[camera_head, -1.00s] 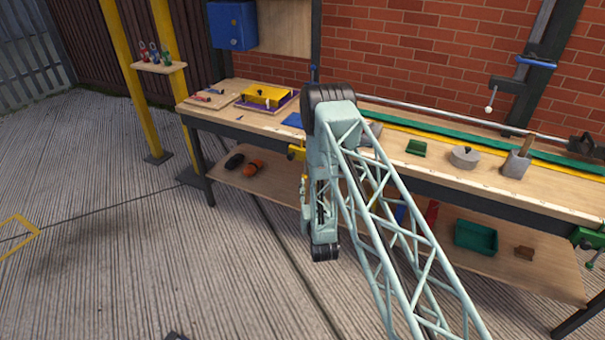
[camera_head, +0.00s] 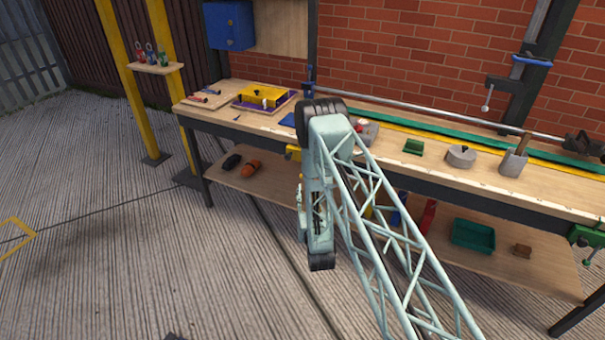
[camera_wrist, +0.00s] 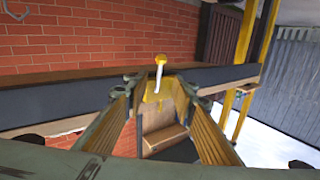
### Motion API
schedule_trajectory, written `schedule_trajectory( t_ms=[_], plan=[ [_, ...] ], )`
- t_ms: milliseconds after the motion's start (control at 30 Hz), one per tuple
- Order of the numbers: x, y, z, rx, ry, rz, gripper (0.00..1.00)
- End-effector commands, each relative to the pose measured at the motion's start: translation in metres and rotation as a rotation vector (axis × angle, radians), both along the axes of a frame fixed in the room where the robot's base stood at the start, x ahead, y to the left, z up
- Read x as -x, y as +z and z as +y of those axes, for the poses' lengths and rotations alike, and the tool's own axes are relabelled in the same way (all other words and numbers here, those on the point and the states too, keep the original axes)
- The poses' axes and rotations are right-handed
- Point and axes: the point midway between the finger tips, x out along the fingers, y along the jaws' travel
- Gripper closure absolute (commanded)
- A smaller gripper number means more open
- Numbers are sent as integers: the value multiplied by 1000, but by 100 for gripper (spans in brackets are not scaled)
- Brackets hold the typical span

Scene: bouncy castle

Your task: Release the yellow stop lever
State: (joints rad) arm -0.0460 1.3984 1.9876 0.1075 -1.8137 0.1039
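The yellow stop lever shows in the wrist view as a yellow knob (camera_wrist: 160,60) on a pale stem, above a yellow mount (camera_wrist: 156,96) at the workbench's dark front edge. In the head view, a yellow part (camera_head: 293,152) shows at that edge, mostly hidden by my arm. My gripper (camera_wrist: 160,90) is open in the wrist view, one finger on each side of the picture. The lever appears in the gap between the fingertips, with no visible contact. I cannot tell how deep it sits between them.
The workbench (camera_head: 400,168) runs along the brick wall. On it are a purple tray with a yellow box (camera_head: 262,94), a green block (camera_head: 413,146) and a grey round part (camera_head: 461,156). The lower shelf holds a teal bin (camera_head: 473,235). The floor in front is open.

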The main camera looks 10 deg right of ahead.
Motion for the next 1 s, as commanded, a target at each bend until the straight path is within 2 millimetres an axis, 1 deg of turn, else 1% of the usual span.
schedule_trajectory(
  t_ms=[267, 800, 1000],
  plan=[
    [-26, 0, -2, 0, 0, -3, 76],
    [-97, 0, -6, 1, 0, -3, 76],
    [-117, -1, -7, 1, 0, -1, 76]
  ],
)
